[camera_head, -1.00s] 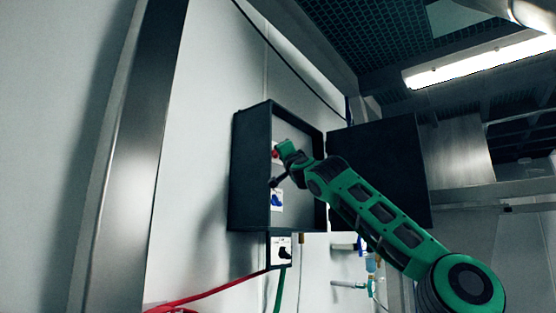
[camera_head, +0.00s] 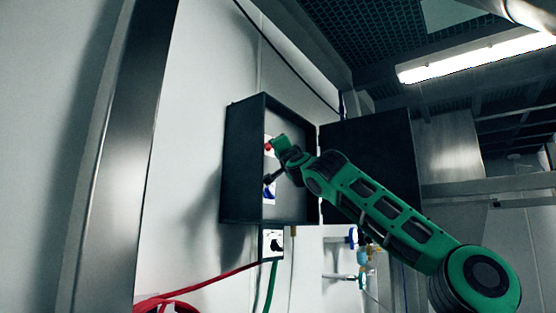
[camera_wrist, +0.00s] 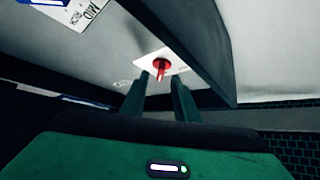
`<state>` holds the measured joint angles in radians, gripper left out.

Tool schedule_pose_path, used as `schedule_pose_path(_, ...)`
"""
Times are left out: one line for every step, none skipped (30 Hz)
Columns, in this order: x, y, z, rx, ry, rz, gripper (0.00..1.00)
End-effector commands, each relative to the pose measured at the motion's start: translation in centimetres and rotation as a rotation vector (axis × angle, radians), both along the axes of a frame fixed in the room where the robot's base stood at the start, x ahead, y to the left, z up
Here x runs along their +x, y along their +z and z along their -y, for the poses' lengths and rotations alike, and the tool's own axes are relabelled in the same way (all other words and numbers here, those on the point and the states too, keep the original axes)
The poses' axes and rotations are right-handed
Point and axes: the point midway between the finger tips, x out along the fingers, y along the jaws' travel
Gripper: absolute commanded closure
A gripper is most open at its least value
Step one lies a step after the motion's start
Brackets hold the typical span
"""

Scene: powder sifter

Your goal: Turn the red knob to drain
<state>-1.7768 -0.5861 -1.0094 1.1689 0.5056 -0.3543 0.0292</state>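The red knob (camera_head: 268,147) is on a white plate on the back panel inside an open dark box (camera_head: 243,165). In the wrist view the red knob (camera_wrist: 161,65) shows with a short stem pointing toward me. My gripper (camera_wrist: 158,88) is open, its two dark fingers apart, with the knob in line with the gap just beyond the fingertips. I cannot tell whether a finger touches it. In the head view my gripper (camera_head: 273,146) is close beside the knob and partly hides the panel.
A blue knob (camera_head: 268,192) sits below the red one. A black knob (camera_head: 273,244) is on a plate under the box. The box's dark door (camera_head: 370,165) stands open to the right, behind my arm. In the wrist view a dark box wall (camera_wrist: 190,45) runs close to the right finger.

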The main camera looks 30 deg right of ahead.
Motion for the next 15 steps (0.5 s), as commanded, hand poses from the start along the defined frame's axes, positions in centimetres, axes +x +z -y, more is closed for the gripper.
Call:
schedule_pose_path(-0.5, -0.3, 0.0, -0.001, -0.001, -0.001, 0.72)
schedule_pose_path(-0.7, -0.5, 0.0, -0.002, -0.002, -0.002, 0.72)
schedule_pose_path(-1.0, -0.7, -0.2, -0.002, -0.002, -0.003, 0.72)
schedule_pose_path(-1.3, -0.8, -0.2, -0.002, -0.002, -0.002, 0.72)
schedule_pose_path(-1.5, -1.0, -0.3, -0.001, -0.002, -0.002, 0.72)
schedule_pose_path(-1.9, -1.2, -0.4, -0.001, -0.003, -0.001, 0.72)
schedule_pose_path(-2.1, -1.4, -0.5, -0.002, -0.002, -0.002, 0.72)
schedule_pose_path(-2.4, -1.5, -0.5, -0.001, -0.003, -0.001, 0.72)
schedule_pose_path(-2.8, -1.7, -0.7, -0.001, -0.001, -0.001, 0.72)
schedule_pose_path(-3.0, -1.9, -0.8, -0.002, -0.002, -0.002, 0.72)
schedule_pose_path(-3.3, -2.0, -0.8, -0.002, -0.002, -0.002, 0.72)
schedule_pose_path(-3.6, -2.3, -1.0, -0.001, -0.001, -0.002, 0.72)
schedule_pose_path(-3.9, -2.4, -1.0, -0.001, -0.001, -0.002, 0.72)
schedule_pose_path(-4.1, -2.6, -1.1, -0.002, -0.002, -0.002, 0.72)
schedule_pose_path(-4.5, -2.8, -1.2, -0.002, -0.002, -0.002, 0.72)
